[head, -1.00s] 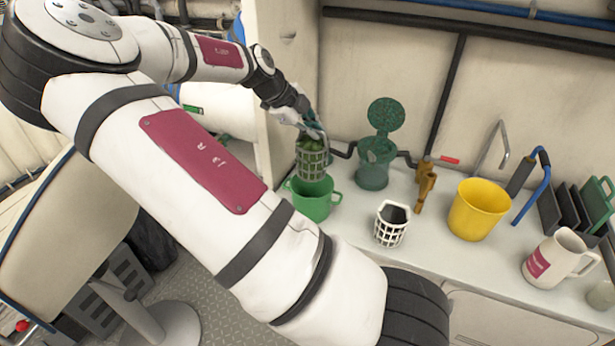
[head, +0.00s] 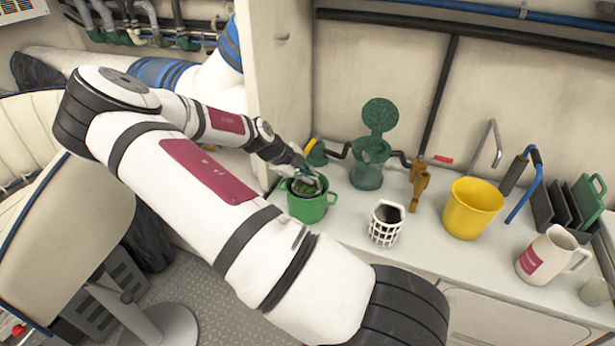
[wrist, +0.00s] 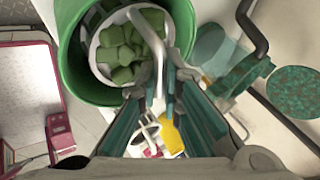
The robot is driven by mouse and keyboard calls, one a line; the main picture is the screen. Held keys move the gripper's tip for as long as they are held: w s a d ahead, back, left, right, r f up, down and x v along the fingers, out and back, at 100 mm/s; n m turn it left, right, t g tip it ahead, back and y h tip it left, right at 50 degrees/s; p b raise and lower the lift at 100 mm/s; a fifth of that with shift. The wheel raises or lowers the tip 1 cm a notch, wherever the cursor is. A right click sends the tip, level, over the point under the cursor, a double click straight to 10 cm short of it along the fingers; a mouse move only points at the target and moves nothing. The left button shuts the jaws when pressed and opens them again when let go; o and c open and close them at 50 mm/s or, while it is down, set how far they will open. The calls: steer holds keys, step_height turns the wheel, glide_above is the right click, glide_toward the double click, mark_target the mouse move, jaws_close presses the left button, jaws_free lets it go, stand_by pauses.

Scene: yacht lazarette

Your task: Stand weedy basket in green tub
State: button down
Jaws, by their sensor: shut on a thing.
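The weedy basket, full of green clumps, sits down inside the green tub (head: 308,209) in the head view, with most of its wall hidden by the tub. In the wrist view the basket's pale round rim and green contents (wrist: 122,48) show inside the tub's green wall (wrist: 72,60). My gripper (head: 309,178) is over the tub, shut on the basket's pale handle. In the wrist view its teal fingers (wrist: 172,90) close around that handle. Whether the basket's base touches the tub floor is hidden.
A white basket with dark contents (head: 385,224) stands right of the tub. Behind are a green strainer with raised lid (head: 368,172) and a brass valve (head: 419,184). A yellow bucket (head: 472,210) and white jug (head: 546,256) stand further right. Bare counter lies between them.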

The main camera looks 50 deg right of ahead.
steer(key=c, duration=1.8)
jaws_free()
steer(key=shift+f, duration=0.25)
steer(key=shift+o, duration=0.2)
steer(key=shift+r, duration=0.1)
steer(key=v, duration=1.2)
steer(key=s+a+r+n+t+y, duration=0.1)
steer(key=s+a+r+n+y, duration=0.35)
steer(key=a+n, duration=0.4)
steer(key=s+a+r+n+t+y, duration=0.1)
steer(key=s+a+r+n+y, duration=0.3)
steer(key=a+n, duration=0.45)
steer(key=s+a+r+n+t, duration=0.2)
steer(key=s+a+r+n, duration=0.2)
steer(key=s+n, duration=0.3)
steer(key=s+a+r+n+t+h, duration=0.1)
steer(key=s+a+r+n, duration=0.4)
steer(key=s+n, duration=0.3)
steer(key=shift+s+r+n+t+b, duration=0.3)
steer(key=shift+r+n+t+b, duration=0.1)
steer(key=shift+r+n, duration=0.3)
